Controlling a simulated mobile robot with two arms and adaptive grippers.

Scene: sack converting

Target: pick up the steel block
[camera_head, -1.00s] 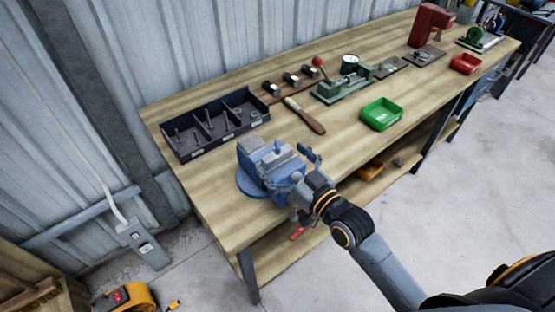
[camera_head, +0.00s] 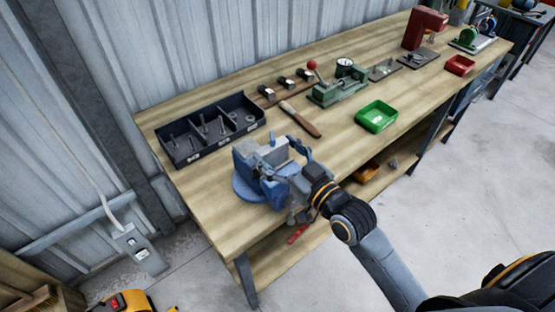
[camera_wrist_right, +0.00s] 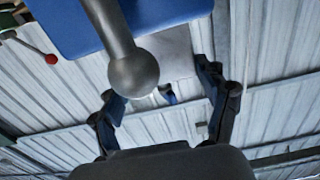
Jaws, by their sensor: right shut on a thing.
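The blue vise (camera_head: 250,187) stands on the bench's near left corner. The grey steel block (camera_head: 279,150) is at the top of the vise, by its jaws. My right gripper (camera_head: 293,156) reaches in from the right and is shut on the block. In the right wrist view the block (camera_wrist_right: 172,48) is a pale grey square between the fingers of the gripper (camera_wrist_right: 155,80). The vise's round-ended handle (camera_wrist_right: 134,72) covers part of it there. Whether the block still touches the jaws, I cannot tell. My left gripper is not in view.
On the wooden bench (camera_head: 225,215), a black divided tray (camera_head: 210,130) of bolts lies behind the vise. A wooden-handled tool (camera_head: 300,120), a green fixture (camera_head: 335,92) and a green bin (camera_head: 377,116) lie farther right. The corrugated wall rises behind.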

